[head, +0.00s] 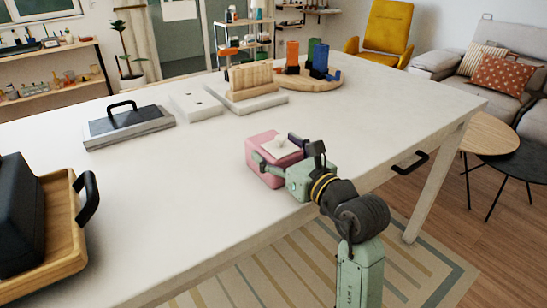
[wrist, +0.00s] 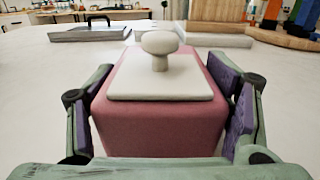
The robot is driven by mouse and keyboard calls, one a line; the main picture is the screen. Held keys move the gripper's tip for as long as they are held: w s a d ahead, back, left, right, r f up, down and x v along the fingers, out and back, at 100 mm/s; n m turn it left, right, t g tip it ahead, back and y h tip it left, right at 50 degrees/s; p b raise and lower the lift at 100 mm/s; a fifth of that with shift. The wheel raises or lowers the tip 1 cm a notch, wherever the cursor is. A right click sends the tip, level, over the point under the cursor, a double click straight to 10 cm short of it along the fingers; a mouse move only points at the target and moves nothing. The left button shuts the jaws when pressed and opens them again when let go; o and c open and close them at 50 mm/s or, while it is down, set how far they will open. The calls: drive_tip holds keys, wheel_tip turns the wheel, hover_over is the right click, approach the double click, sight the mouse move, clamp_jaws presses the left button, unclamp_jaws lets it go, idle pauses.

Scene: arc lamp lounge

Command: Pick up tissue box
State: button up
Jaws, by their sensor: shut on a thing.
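The tissue box is a pink box (head: 262,164) with a white top plate and a pale knob-like tuft. It is on the white table near the front edge in the head view. In the wrist view the pink box (wrist: 160,128) fills the middle, between the two fingers. My gripper (head: 279,153) is shut on the box, with one purple-padded finger on each side. In the wrist view my gripper (wrist: 170,115) reaches along both side walls. The underside of the box is hidden, so I cannot tell whether it touches the table.
The white table (head: 190,210) has wide clear room left of the box. A wooden tray (head: 60,215) with a black object stands at the left. A grey case with a black handle (head: 128,128), white slabs (head: 195,106) and a round wooden board (head: 325,82) lie farther back.

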drive_tip(key=c, duration=0.4)
drive_tip(key=shift+r, duration=0.15)
